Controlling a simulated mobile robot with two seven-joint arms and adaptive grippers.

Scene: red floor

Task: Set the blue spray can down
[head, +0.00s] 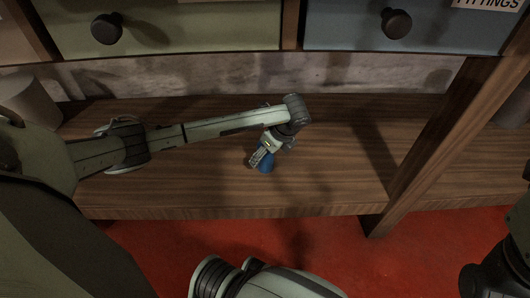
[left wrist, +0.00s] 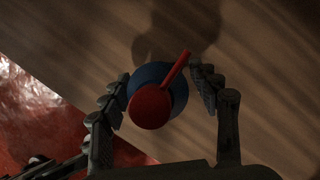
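The blue spray can (head: 266,163) is upright at the middle of the brown wooden shelf (head: 330,180), below my left gripper (head: 262,156). In the left wrist view I look down on the blue can (left wrist: 150,73), with its red cap and thin red straw. My right gripper cannot be made out.
A green drawer (head: 200,28) and a blue-grey drawer (head: 345,25) with dark knobs are above the shelf. A slanting wooden post (head: 430,145) stands to the right. A grey cylinder (head: 30,98) is at the far left. Shelf around the can is clear; red floor (head: 310,240) lies in front.

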